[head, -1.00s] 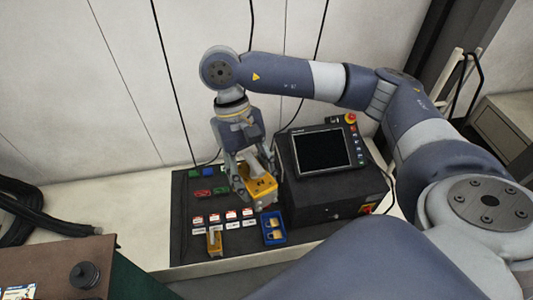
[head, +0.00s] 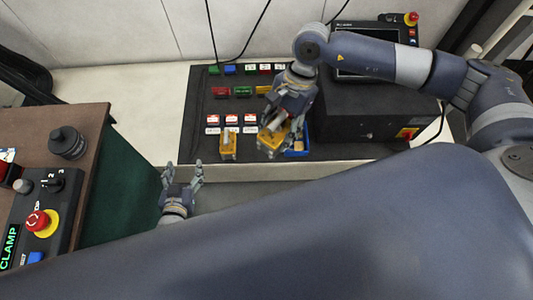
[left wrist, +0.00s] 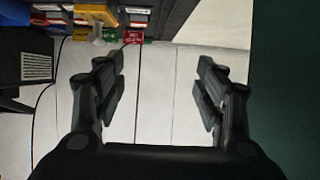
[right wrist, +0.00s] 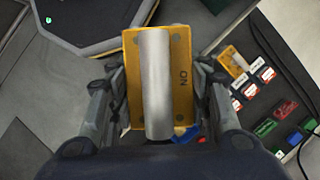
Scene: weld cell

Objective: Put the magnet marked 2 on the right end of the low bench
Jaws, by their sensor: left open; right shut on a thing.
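My right gripper (head: 280,122) is shut on a yellow magnet (head: 271,142). The low bench (head: 115,82) appears to be the pale surface under the mat. My left gripper (head: 183,168) is open and empty, in front of that bench.
A black control box (head: 362,110) with a screen stands right of the mat. Several red, green and blue blocks and white labels sit on the mat. A brown table (head: 85,120) with an emergency-stop panel (head: 40,222) is at left.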

